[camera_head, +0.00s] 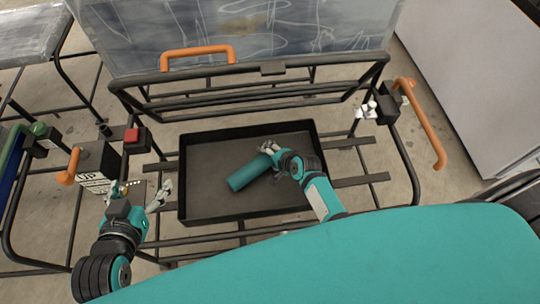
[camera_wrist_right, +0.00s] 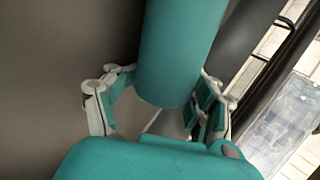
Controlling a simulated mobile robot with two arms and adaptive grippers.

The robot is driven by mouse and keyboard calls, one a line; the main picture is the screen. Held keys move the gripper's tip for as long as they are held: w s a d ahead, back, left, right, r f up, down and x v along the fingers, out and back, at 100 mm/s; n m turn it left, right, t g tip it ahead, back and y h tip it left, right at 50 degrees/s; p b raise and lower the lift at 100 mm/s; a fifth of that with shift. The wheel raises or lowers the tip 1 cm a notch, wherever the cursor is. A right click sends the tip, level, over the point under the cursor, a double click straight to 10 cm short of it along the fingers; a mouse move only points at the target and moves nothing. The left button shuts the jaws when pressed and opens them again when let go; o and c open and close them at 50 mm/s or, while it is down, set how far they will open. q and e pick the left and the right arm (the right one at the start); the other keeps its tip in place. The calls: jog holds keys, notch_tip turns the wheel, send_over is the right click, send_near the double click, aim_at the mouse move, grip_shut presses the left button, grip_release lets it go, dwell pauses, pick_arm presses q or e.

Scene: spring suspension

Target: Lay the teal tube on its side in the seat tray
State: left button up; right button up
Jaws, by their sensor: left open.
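The teal tube (camera_head: 250,171) is on its side within the dark seat tray (camera_head: 183,190), slanting across its middle. I cannot tell whether it rests fully on the tray floor. My right gripper (camera_head: 268,147) reaches into the tray at the tube's upper right end. My left gripper (camera_head: 152,192) is open and empty, just outside the tray's left wall.
A black box with a red button (camera_head: 131,136) and a box with an orange lever (camera_head: 70,168) stand left of the tray. A dark tubular frame (camera_head: 260,90) runs behind it. An orange handle (camera_head: 425,125) is at right. The tray's left part is clear.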

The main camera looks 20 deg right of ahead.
jog(key=shift+o, duration=1.2)
jog(key=shift+s+f, duration=0.15)
jog(key=v, duration=1.2)
